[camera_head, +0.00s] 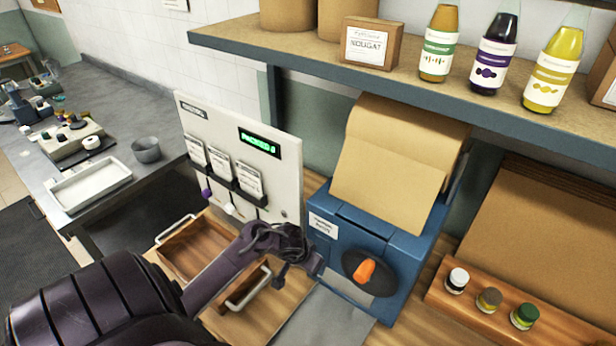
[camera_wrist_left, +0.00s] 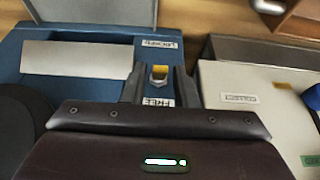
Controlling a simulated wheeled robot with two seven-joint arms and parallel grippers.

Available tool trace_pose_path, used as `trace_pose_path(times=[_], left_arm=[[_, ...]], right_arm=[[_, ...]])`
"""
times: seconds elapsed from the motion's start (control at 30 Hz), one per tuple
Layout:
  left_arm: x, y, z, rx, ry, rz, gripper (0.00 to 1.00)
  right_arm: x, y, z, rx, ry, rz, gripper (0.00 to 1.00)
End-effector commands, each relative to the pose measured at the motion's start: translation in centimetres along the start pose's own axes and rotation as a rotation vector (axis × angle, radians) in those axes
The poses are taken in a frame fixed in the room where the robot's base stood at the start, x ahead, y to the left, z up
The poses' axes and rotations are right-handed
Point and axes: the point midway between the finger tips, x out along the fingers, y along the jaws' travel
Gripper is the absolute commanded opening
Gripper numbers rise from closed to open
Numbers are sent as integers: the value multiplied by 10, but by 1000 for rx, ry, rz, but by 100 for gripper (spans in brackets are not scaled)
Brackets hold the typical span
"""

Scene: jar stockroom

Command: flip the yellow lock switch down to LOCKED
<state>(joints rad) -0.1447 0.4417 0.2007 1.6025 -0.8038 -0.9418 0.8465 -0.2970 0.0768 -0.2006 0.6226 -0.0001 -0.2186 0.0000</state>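The blue paper machine (camera_head: 390,245) carries the lock switch. In the left wrist view, the small yellow lock switch (camera_wrist_left: 159,72) sits between a LOCKED label (camera_wrist_left: 159,43) and a FREE label (camera_wrist_left: 158,102), both upside down there. I cannot tell which way it is set. My left gripper (camera_wrist_left: 159,82) is open, with one finger on each side of the switch and a gap on both sides. In the head view my left gripper (camera_head: 311,264) is at the machine's lower left front, and it hides the switch. My right gripper is not in view.
An orange knob (camera_head: 365,271) on a black disc is right of my left gripper. A white panel (camera_head: 290,170) with card holders stands left of the machine. A shelf (camera_head: 420,75) with bottles hangs above.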

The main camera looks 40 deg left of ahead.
Motion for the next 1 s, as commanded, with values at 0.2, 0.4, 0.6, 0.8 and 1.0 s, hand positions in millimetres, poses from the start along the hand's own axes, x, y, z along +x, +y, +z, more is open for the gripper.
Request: trace_pose_path(times=[0.2, 0.4, 0.6, 0.8, 1.0], left_arm=[[0, 0, 0, -1, 0, 0, 0], [1, 0, 1, -1, 6, 0, 0], [5, 0, 6, 0, 60, 0, 0], [12, 0, 14, 1, 188, 0, 0], [19, 1, 21, -2, 362, 0, 0]], right_arm=[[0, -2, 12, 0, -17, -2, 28], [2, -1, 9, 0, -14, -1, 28], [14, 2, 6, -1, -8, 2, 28], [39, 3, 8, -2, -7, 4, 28], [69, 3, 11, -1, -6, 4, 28]])
